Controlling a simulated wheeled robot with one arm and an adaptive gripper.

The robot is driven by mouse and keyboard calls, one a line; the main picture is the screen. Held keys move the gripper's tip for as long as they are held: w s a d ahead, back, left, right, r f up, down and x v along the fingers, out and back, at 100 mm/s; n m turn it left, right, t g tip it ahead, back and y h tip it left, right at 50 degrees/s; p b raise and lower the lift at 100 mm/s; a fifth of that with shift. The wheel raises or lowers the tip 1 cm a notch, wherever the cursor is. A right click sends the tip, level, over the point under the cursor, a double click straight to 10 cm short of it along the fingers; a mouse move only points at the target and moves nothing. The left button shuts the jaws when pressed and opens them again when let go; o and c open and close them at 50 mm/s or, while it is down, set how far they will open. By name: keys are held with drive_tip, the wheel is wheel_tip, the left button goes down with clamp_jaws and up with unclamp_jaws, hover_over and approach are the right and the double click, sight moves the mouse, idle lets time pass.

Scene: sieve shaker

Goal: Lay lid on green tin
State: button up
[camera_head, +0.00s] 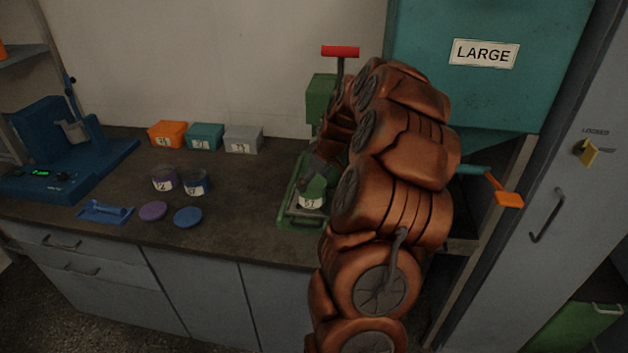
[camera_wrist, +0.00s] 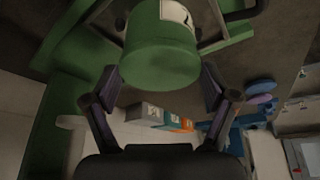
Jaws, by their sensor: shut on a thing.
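The green tin (camera_head: 311,201), with a white numbered label, stands upright on the green base of the machine at the right of the counter. In the wrist view the tin (camera_wrist: 145,28) is at the top middle. A green lid (camera_wrist: 160,66) is at its near end, flush or nearly so; I cannot tell whether it is fully seated. My gripper (camera_head: 315,180) is over the tin, and in the wrist view its fingers (camera_wrist: 162,78) are on both sides of the lid, shut on it. My arm hides part of the machine in the head view.
The green machine (camera_head: 287,221) has a column and red handle (camera_head: 340,51) behind my gripper. Purple (camera_head: 164,179) and blue (camera_head: 196,183) tins, their lids, small boxes and a blue scale (camera_head: 45,160) stand left. A teal hopper (camera_head: 480,90) is close on the right.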

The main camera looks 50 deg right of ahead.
drive_tip(key=o, duration=0.6)
drive_tip(key=shift+o, duration=0.2)
drive_tip(key=v, duration=1.2)
